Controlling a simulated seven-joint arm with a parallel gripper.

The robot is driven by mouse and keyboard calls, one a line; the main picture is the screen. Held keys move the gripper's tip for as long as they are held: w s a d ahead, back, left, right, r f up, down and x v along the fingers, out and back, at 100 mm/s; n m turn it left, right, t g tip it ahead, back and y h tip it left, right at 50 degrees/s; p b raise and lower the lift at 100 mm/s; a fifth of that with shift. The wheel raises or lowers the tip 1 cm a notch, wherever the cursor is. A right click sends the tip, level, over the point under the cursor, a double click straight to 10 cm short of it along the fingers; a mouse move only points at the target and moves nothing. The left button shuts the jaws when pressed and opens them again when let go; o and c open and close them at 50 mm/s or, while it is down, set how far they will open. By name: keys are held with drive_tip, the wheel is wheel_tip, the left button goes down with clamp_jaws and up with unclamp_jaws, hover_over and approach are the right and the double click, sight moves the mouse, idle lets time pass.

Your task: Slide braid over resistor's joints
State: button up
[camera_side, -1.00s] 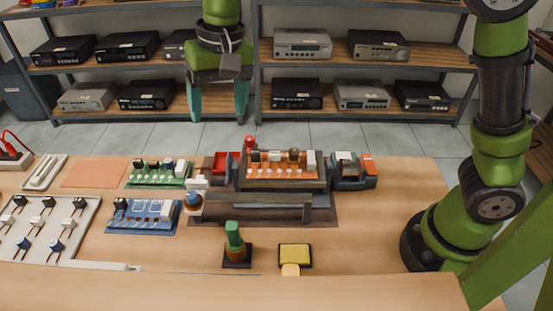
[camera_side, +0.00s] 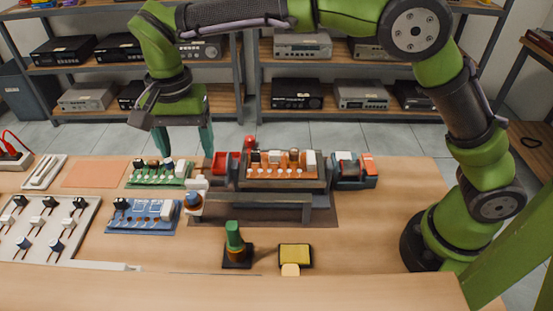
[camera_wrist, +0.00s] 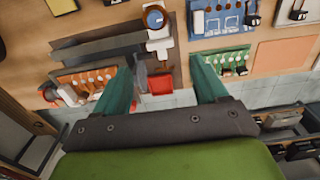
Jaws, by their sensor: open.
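My gripper (camera_side: 183,150) is open and empty above the back of the bench, over the green circuit board (camera_side: 160,172). Its fingers point down. In the wrist view my gripper (camera_wrist: 163,75) has its two green fingers apart, with the red tray (camera_wrist: 160,84) between and beyond them. An orange circuit board (camera_side: 283,170) with a row of pale joints and several parts sits in a dark holder (camera_side: 282,207). I cannot tell which part is the resistor. A round blue and brown piece (camera_side: 193,202) stands left of the holder; I cannot tell whether it is the braid.
A blue board (camera_side: 142,216) lies at left, beside a pale parts tray (camera_side: 40,243). A green-topped stand (camera_side: 234,242) and a yellow pad (camera_side: 295,256) are in front. A grey and orange device (camera_side: 353,170) stands right of the holder. The bench's right side is clear.

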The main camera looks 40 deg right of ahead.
sight(197, 181)
wheel_tip(197, 181, down, 8)
drive_tip(key=shift+f, duration=0.25)
clamp_jaws()
idle(0.5)
